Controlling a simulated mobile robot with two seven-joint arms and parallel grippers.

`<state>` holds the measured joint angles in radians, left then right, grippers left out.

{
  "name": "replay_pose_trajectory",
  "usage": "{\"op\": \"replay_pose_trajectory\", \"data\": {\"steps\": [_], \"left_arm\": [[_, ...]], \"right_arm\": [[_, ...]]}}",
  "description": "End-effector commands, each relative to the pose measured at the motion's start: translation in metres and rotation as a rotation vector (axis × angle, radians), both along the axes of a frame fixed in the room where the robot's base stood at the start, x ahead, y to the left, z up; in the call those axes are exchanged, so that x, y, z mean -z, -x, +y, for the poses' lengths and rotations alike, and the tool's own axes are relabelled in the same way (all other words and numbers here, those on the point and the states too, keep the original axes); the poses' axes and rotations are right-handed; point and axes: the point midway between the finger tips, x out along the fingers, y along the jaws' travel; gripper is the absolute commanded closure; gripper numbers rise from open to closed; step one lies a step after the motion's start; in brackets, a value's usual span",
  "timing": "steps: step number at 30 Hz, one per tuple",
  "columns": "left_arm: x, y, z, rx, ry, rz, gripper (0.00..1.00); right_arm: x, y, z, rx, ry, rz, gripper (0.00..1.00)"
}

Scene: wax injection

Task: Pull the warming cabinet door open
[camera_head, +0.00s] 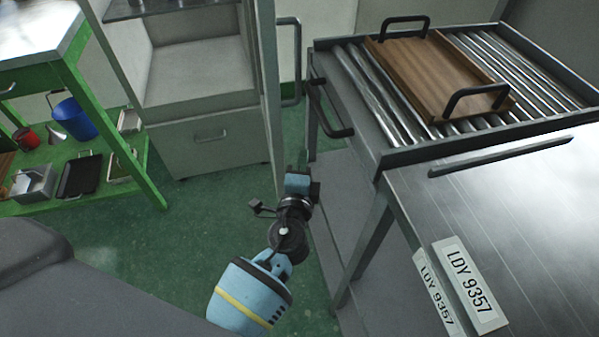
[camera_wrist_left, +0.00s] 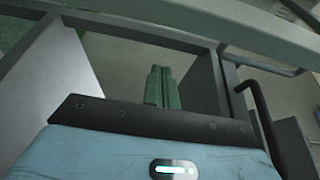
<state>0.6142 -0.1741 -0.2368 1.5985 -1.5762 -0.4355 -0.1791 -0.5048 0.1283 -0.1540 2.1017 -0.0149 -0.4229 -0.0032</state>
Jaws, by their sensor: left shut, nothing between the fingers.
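The warming cabinet (camera_head: 208,150) stands at the back left, its pale interior and a shelf showing. Its door (camera_head: 268,75) shows as a narrow upright frame at the cabinet's right side, nearly edge-on to me, and looks swung out. A grey bar handle (camera_head: 298,60) sticks out to the right of the door. My left gripper (camera_head: 298,172) is shut and empty, in front of the cabinet, below the handle and apart from it. Its closed green fingers show in the left wrist view (camera_wrist_left: 161,84). My right gripper is not in view.
A metal table with a roller rack (camera_head: 361,85) and a wooden tray (camera_head: 407,65) stands close on the right. Its dark side handle (camera_head: 330,112) juts toward the gripper. A green shelf unit (camera_head: 150,185) stands left. Green floor (camera_head: 190,225) between them is clear.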

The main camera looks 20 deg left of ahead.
Motion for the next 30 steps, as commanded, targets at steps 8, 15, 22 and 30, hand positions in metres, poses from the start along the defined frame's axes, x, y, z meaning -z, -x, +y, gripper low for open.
{"op": "replay_pose_trajectory", "data": {"steps": [8,15,22,30], "left_arm": [[0.0,-0.039,0.008,0.0,0.0,0.0,1.0],[-0.001,-0.024,0.032,-0.001,-0.001,0.001,1.0],[0.0,-0.018,0.042,0.0,0.0,0.001,1.0],[0.001,-0.018,0.042,0.0,0.0,0.001,1.0]], "right_arm": [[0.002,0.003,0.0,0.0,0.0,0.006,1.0],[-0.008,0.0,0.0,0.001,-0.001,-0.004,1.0],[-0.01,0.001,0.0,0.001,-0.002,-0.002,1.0],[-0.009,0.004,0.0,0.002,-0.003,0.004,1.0]]}}
